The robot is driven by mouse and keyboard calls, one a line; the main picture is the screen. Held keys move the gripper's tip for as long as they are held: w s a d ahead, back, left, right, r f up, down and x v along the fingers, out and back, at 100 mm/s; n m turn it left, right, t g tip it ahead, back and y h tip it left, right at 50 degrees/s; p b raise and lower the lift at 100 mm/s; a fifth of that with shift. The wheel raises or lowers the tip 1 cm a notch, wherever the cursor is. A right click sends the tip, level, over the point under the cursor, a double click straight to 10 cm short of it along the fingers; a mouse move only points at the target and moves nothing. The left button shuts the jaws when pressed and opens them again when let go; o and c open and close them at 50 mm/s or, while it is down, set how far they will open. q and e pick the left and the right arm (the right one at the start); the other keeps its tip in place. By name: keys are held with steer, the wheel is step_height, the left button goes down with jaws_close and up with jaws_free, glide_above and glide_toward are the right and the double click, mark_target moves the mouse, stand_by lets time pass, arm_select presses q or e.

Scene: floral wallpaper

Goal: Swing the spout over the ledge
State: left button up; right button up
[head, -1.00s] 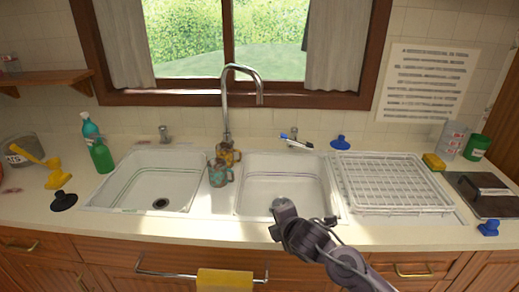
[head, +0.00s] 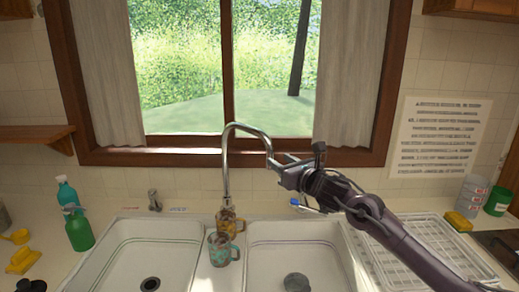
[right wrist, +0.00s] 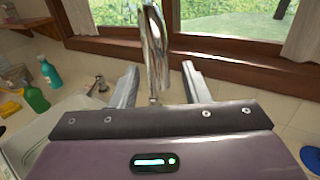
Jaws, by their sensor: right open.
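The chrome gooseneck spout (head: 247,127) rises between the two sink basins and arches toward the right basin. In the right wrist view the spout (right wrist: 153,50) stands between the spread fingers of my right gripper (right wrist: 158,85). In the head view my right gripper (head: 283,165) is open at the spout's down-turned end, and I cannot tell whether it touches. The window ledge (head: 190,157) runs behind the spout, below the panes. My left gripper is not in view.
Two mugs (head: 220,250) stand on the divider between the left basin (head: 140,255) and the right basin. A white dish rack (head: 425,250) lies to the right, under my right arm. Green bottles (head: 78,229) stand on the left.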

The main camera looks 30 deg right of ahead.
mark_target(272, 153)
steer(key=shift+d+r, duration=0.1)
steer(key=shift+r, duration=0.2)
steer(key=shift+w+r+p, duration=0.4)
steer(key=shift+w+p, duration=0.3)
steer(key=shift+p, duration=0.25)
steer(key=w, duration=0.2)
steer(key=w+p, duration=0.1)
steer(key=shift+f, duration=0.25)
steer(key=shift+w+f+p, duration=0.1)
steer(key=shift+w+p, duration=0.25)
steer(key=shift+w, duration=0.65)
steer(key=shift+c, duration=0.4)
steer(key=c, duration=0.5)
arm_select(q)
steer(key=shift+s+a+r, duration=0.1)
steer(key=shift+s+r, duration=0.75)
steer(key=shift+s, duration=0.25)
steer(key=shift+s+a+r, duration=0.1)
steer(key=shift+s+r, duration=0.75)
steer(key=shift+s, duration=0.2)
arm_select(e)
jaws_close()
